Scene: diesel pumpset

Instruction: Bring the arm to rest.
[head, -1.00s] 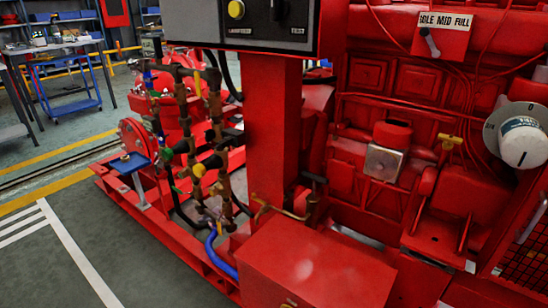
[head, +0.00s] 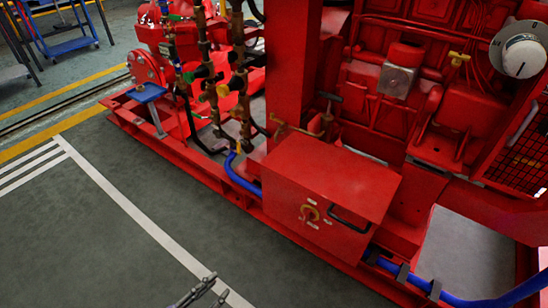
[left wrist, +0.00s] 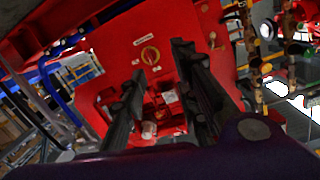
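My left gripper (head: 218,285) shows at the bottom edge of the head view, with only its grey fingertips in frame, over the grey floor. In the left wrist view the same gripper (left wrist: 160,60) has its two dark fingers apart, with nothing held between them. Beyond the fingers is a red panel with a round yellow mark or knob (left wrist: 150,54); I cannot tell which. My right gripper is in neither view.
The red pumpset skid (head: 210,178) fills the upper right. A red box (head: 335,195) with a black handle sits at its front. A blue hose (head: 238,178) runs along the skid. A small blue-topped stand (head: 150,93) is farther left. Grey floor (head: 90,235) at lower left is clear.

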